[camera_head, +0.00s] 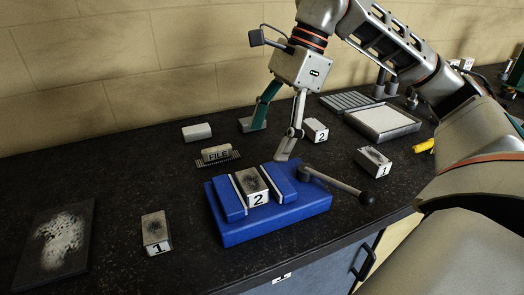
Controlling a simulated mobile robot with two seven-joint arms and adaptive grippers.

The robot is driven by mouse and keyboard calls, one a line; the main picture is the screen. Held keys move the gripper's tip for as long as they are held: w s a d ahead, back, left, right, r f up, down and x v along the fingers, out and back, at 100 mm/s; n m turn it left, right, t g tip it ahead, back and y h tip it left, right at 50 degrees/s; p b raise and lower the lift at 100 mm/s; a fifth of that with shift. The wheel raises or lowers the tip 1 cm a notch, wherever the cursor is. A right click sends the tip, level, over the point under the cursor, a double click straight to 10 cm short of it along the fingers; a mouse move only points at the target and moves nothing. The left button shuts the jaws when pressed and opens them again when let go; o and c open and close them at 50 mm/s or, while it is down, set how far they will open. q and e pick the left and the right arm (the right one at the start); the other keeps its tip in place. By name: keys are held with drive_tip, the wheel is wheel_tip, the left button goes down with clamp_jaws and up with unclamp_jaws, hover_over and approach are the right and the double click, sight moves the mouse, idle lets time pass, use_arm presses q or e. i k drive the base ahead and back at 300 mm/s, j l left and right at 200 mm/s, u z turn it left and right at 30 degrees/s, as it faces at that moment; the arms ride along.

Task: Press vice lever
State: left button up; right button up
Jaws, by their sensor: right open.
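The blue vice (270,226) sits on the dark bench, with a metal block marked 2 (250,184) between its two blue jaws. Its grey lever (330,183) sticks out to the right and ends in a black knob (366,197). My right gripper (267,138) is open and empty, with its fingers pointing down. It shows above and behind the vice, and its nearer fingertip is left of the lever's inner end. Whether that fingertip touches the vice is hard to tell. My left gripper is not in view.
A block marked 1 (156,232) stands left of the vice, and another 1 block (373,161) stands right. A second 2 block (315,131), a FILE sign (217,154) and a tray (383,122) are behind. A speckled plate (57,243) lies far left.

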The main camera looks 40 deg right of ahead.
sight(306, 172)
drive_tip(key=k, duration=1)
